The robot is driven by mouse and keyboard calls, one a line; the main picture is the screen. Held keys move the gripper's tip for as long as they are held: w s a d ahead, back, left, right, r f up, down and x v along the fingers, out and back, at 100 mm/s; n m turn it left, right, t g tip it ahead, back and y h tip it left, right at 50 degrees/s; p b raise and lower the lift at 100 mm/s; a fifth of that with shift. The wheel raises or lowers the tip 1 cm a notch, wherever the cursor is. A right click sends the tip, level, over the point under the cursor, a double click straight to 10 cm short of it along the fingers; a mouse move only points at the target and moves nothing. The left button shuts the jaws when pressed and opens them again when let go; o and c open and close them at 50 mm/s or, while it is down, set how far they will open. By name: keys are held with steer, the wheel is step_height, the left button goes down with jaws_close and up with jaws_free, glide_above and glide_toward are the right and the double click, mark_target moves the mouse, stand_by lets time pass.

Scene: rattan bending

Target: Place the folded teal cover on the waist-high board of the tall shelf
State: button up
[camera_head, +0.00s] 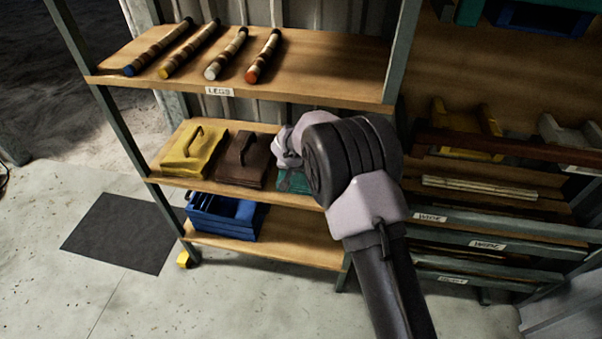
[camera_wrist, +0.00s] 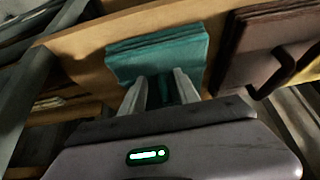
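The folded teal cover (camera_wrist: 160,52) lies flat on the middle board (camera_head: 260,191) of the tall shelf, near its right end. In the head view, only a teal strip of the cover (camera_head: 295,185) shows; my wrist and gripper hide most of it. My gripper (camera_wrist: 161,82) is right at the cover's near edge in the wrist view. Its two pale fingers stand apart, with a dark and teal strip between them, perhaps the cover's handle. Whether they press on it cannot be told.
On the same board, a brown cover (camera_head: 243,160) and a yellow cover (camera_head: 195,152) lie to the left. Several striped legs (camera_head: 228,53) lie on the top board. A blue crate (camera_head: 228,216) sits on the bottom board. A rack (camera_head: 490,218) stands at right.

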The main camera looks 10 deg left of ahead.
steer(key=shift+s, duration=1.15)
steer(key=s+d+r+m, duration=0.2)
steer(key=s+d+r, duration=0.5)
steer(key=r, duration=0.4)
steer(key=s+d+r+m, duration=0.1)
steer(key=s+d+r, duration=0.4)
steer(key=d+r, duration=0.6)
steer(key=s+d+r+y, duration=0.1)
steer(key=s+r, duration=0.1)
steer(key=s, duration=1)
steer(key=s+d+r+m+y, duration=0.1)
steer(key=s+r, duration=0.1)
steer(key=s, duration=1)
steer(key=shift+s+d+r, duration=0.35)
steer(key=shift+s+r, duration=0.05)
